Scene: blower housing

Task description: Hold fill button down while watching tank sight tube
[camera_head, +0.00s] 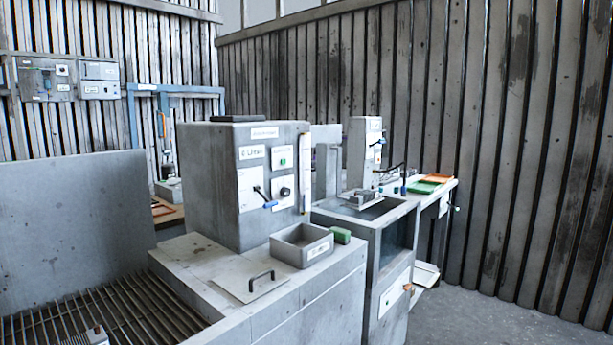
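A grey box-shaped unit (222,205) stands on the pale counter in the middle of the view. A small green button (282,162) sits on a white plate on its front, probably the fill button; its label is too small to read. A pale upright strip (306,170) runs along the unit's right front edge and looks like the sight tube; no liquid level can be made out. Neither of my grippers is recognisable in view, and nothing touches the button.
A plate with a black handle (249,284) lies on the counter. A slatted grate (130,312) is at lower left. Another machine (365,150) stands behind right; floor (490,320) is clear.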

